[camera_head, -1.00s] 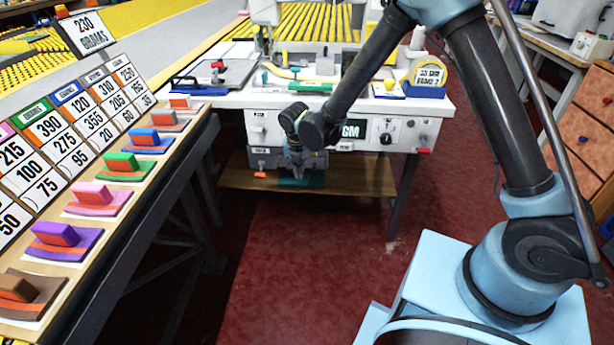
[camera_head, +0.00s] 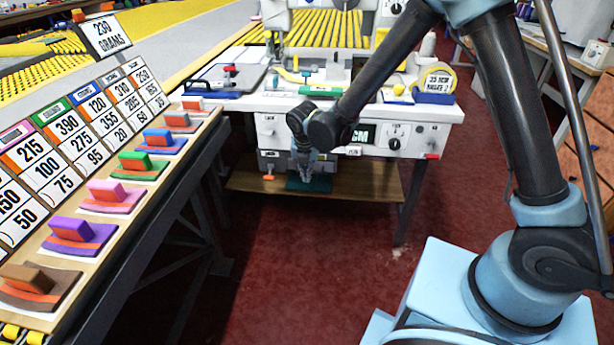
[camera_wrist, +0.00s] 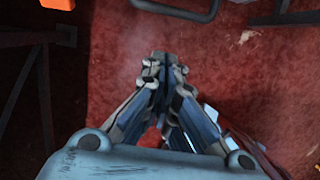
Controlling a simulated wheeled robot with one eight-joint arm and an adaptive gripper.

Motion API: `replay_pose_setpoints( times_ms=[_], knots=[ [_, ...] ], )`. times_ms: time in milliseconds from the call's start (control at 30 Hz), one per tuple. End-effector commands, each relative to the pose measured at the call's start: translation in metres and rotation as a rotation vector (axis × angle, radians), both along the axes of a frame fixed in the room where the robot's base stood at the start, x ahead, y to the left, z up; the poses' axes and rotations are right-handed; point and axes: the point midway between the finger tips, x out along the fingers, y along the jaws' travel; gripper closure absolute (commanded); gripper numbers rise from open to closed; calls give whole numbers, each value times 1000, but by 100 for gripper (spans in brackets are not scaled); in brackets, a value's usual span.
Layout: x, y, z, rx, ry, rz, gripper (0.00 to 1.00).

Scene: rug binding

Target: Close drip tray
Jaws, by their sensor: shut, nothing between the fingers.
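A grey drawer-like unit (camera_head: 271,161) with small white labels hangs under the front of the white machine table. It looks like the drip tray's housing, but my arm hides its middle. A flat teal piece (camera_head: 308,185) lies below it, over the wooden shelf. I cannot tell which of these is the tray, nor how far it stands open. My gripper (camera_head: 304,172) is in front of the grey unit, small and partly hidden by my wrist. In the wrist view my gripper (camera_wrist: 160,62) is shut and empty over red carpet. A dark U-shaped bar (camera_wrist: 178,14) lies beyond its tips.
The white machine table (camera_head: 440,113) has a wooden shelf (camera_head: 365,185) below and a dark leg at right. A sloping board (camera_head: 190,130) with coloured handled blocks runs along the left. Open red carpet (camera_head: 310,270) lies in front. An orange piece (camera_wrist: 43,17) shows at upper left.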

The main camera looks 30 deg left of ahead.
Motion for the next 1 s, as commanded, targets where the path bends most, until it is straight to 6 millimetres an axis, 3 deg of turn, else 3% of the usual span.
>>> replay_pose_setpoints(
  times_ms=[400,833,1000],
  knots=[
    [-12,-7,58,-1,1,0,100],
    [-15,-8,74,-1,1,-2,100],
    [3,-24,85,11,8,-83,100]
  ],
)
